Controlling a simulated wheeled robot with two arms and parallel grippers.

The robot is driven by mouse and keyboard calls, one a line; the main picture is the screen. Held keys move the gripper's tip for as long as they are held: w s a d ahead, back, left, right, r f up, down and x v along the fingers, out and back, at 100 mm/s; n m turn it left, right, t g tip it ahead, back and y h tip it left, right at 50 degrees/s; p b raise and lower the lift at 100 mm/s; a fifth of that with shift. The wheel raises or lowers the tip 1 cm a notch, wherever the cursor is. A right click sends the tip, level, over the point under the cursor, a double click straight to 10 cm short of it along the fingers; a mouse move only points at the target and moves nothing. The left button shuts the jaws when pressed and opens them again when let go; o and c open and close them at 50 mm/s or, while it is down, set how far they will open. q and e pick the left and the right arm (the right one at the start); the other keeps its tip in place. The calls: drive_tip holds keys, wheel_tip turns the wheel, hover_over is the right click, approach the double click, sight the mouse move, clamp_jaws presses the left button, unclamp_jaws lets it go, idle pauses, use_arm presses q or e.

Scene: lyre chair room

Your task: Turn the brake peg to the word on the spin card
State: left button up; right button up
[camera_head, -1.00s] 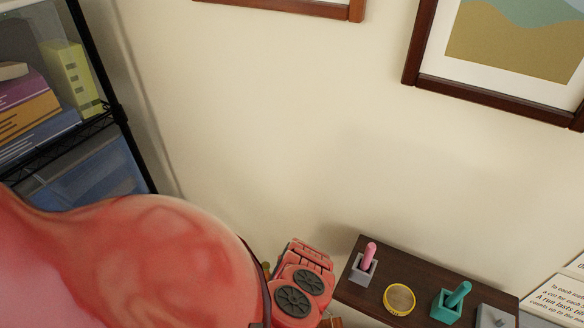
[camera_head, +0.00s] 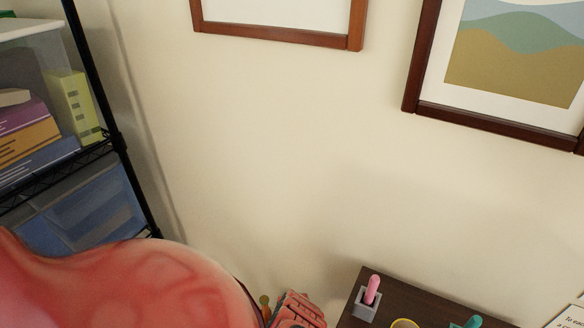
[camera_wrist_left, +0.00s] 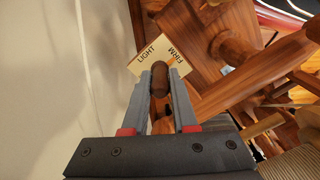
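In the left wrist view, the brown wooden brake peg (camera_wrist_left: 161,82) sits between the two grey fingertips of my left gripper (camera_wrist_left: 162,88). The peg fills the gap between them, with no clear space on either side. Behind it is a cream label (camera_wrist_left: 150,57) reading LIGHT on the left and FIRM on the right. The peg covers part of the label, and I cannot tell which word it points to. The left gripper does not show in the head view, and my right gripper is in neither view. I cannot make out a spin card.
Wooden bars (camera_wrist_left: 232,48) crowd the right of the wrist view; a pale wall (camera_wrist_left: 60,80) is at left. The head view shows a dark ledge (camera_head: 408,300) with a pink peg (camera_head: 372,289), a partly cut-off white card (camera_head: 570,316), a shelf rack (camera_head: 118,145) and framed pictures.

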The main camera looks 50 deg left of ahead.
use_arm(q)
clamp_jaws()
drive_tip(key=shift+m, duration=0.4)
drive_tip(key=shift+m+p, duration=0.4)
drive_tip(key=shift+m, duration=0.6)
drive_tip(key=m, duration=0.3)
drive_tip(key=shift+m+p, duration=0.3)
drive_tip(key=shift+p, duration=0.05)
drive_tip(key=shift+m, duration=1.2)
drive_tip(key=shift+m+b, duration=0.35)
drive_tip(key=shift+m, duration=1.05)
